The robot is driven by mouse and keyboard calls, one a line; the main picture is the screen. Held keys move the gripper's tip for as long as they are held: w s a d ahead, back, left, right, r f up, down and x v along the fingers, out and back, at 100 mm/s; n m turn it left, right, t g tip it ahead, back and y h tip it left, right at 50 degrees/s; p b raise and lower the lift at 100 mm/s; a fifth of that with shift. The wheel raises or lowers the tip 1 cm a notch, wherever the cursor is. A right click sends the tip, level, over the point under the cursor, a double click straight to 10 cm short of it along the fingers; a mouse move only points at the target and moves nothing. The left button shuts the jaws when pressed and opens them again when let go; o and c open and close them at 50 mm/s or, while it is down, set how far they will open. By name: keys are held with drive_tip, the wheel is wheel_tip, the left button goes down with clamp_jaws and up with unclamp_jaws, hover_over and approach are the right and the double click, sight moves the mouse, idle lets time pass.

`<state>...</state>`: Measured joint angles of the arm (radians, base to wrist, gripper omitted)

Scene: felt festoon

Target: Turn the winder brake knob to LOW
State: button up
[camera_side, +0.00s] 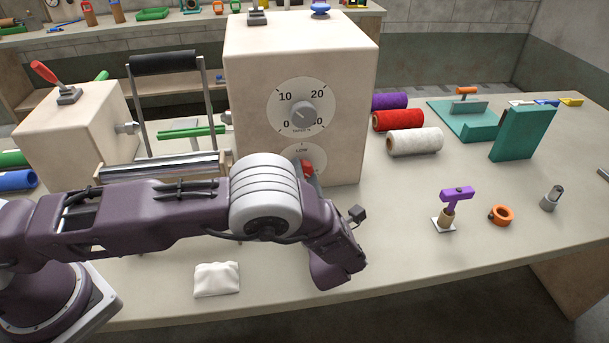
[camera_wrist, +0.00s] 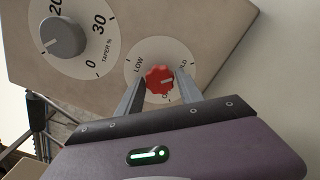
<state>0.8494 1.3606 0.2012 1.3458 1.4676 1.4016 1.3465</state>
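The red winder brake knob (camera_wrist: 159,80) sits on a round white dial (camera_wrist: 143,58) on the front of a beige box. The dial reads LOW at upper left and HOLD, partly covered, at right; a lower label is mostly hidden. A pale mark on the knob points roughly right in the wrist view. My gripper (camera_wrist: 161,76) has one finger on each side of the knob, very close to it; contact is unclear. In the side view the red knob (camera_side: 307,167) shows just above my arm, and my fingers are hidden.
A grey taper knob (camera_side: 303,112) on a larger dial is just above the brake dial on the beige box (camera_side: 250,60). Thread spools (camera_side: 414,141) lie to the right. A white cloth packet (camera_side: 216,279) lies on the bench in front.

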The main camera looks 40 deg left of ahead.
clamp_jaws()
